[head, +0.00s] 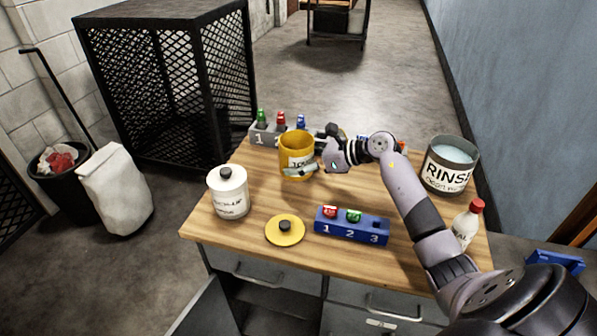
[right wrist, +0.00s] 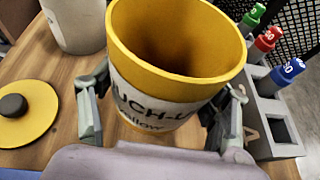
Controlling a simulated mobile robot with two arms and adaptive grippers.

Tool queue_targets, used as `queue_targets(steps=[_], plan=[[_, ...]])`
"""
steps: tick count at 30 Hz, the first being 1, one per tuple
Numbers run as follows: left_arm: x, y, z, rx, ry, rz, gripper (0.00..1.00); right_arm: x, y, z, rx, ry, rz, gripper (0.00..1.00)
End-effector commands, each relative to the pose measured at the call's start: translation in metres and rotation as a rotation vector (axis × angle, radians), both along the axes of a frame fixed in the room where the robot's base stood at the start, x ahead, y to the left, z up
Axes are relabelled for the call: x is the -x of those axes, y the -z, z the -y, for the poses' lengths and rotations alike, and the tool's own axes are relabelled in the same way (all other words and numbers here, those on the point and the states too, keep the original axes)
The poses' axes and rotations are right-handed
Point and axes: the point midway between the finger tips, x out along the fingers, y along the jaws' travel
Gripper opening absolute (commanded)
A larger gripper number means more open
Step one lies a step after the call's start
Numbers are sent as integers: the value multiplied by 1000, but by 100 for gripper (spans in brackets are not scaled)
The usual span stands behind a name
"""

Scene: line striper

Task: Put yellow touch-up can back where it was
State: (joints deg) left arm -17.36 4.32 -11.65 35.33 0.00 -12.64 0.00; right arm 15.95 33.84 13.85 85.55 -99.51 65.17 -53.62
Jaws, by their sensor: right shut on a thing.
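The yellow touch-up can (head: 293,145) has a white label and is open at the top. It is upright at the back middle of the wooden workbench, and whether its base touches the wood is unclear. My right gripper (head: 312,168) is shut on it, one finger on each side in the right wrist view (right wrist: 160,112). The can looks empty inside in the right wrist view. A yellow lid with a black knob (head: 274,235) lies flat on the bench in front of the can. My left gripper is not in view.
A white lidded can (head: 229,200) stands left. A blue numbered rack (head: 345,235) holds red and green pieces at front; a grey rack (head: 262,135) with coloured markers stands behind. A RINSE bucket (head: 449,170) and red-capped bottle (head: 466,226) stand right. Bare wood (head: 265,190) lies between.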

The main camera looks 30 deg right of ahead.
Motion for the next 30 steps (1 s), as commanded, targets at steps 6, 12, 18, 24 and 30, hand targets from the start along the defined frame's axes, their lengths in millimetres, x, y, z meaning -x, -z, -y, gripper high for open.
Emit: queue_targets(steps=[6,12,18,24,30], plan=[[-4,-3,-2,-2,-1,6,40,0,24,-1,-5,1,-3,28],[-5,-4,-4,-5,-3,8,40,0,46,0,-1,1,2,28],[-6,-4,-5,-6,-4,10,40,0,47,0,1,0,2,28],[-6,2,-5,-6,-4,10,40,0,51,0,1,0,2,28],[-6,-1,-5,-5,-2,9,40,0,50,0,1,0,1,84]])
